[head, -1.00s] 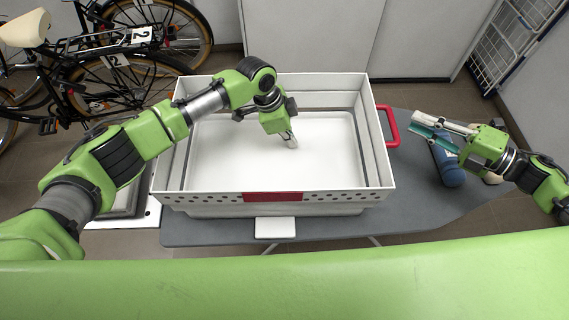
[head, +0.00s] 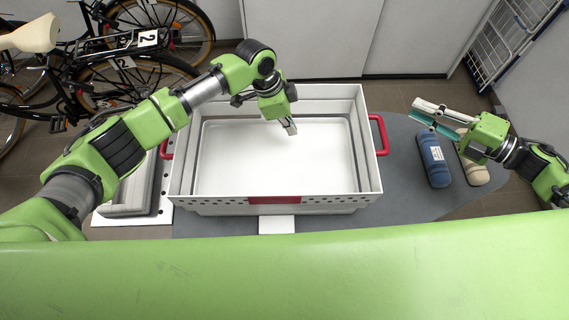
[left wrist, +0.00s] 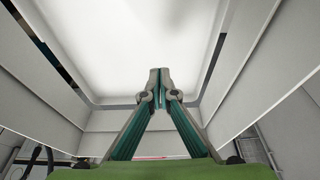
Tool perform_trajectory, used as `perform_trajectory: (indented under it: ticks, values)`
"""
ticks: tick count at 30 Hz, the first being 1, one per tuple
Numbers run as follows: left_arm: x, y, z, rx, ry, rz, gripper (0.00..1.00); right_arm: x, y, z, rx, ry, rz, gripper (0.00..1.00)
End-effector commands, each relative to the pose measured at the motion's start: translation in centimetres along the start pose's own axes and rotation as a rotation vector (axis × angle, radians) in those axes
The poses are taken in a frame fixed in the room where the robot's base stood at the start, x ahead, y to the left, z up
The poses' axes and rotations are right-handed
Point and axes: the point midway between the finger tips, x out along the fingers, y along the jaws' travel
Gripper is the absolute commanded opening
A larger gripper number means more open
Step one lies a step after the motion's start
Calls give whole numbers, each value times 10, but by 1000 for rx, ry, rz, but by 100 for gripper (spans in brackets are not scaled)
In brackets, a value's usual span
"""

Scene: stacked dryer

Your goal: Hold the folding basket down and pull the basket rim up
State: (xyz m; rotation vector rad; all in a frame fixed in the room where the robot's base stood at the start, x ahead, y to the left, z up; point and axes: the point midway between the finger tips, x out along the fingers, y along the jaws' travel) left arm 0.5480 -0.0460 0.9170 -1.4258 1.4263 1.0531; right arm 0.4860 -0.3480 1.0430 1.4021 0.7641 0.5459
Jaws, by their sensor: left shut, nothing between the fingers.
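The folding basket (head: 220,205) is white, with a red front patch and red side handles, and stands on a grey ironing board. Its rim (head: 362,135) stands above the white floor (head: 240,160), with wall panels around it. My left gripper (head: 291,129) reaches down inside the basket; its fingers are shut and empty. In the left wrist view the fingertips (left wrist: 159,75) are together over the white floor (left wrist: 150,30); whether they touch it I cannot tell. My right gripper (head: 425,110) is apart from the basket, right of the red handle (head: 379,135), its two fingers spread.
Bicycles (head: 120,70) stand at the back left. White cabinets (head: 345,40) close the back, and a wire rack (head: 510,40) leans at the right.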

Motion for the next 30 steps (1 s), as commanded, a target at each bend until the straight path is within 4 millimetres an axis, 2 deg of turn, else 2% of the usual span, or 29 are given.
perform_trajectory:
  ticks: [1,21,30]
  values:
    - [-10,0,-4,0,1,0,0,-1,9,0,0,0,0,18]
    - [-74,0,-24,0,2,-1,0,-10,66,0,0,0,0,18]
    - [-84,0,-26,0,1,0,0,-11,75,0,0,0,0,18]
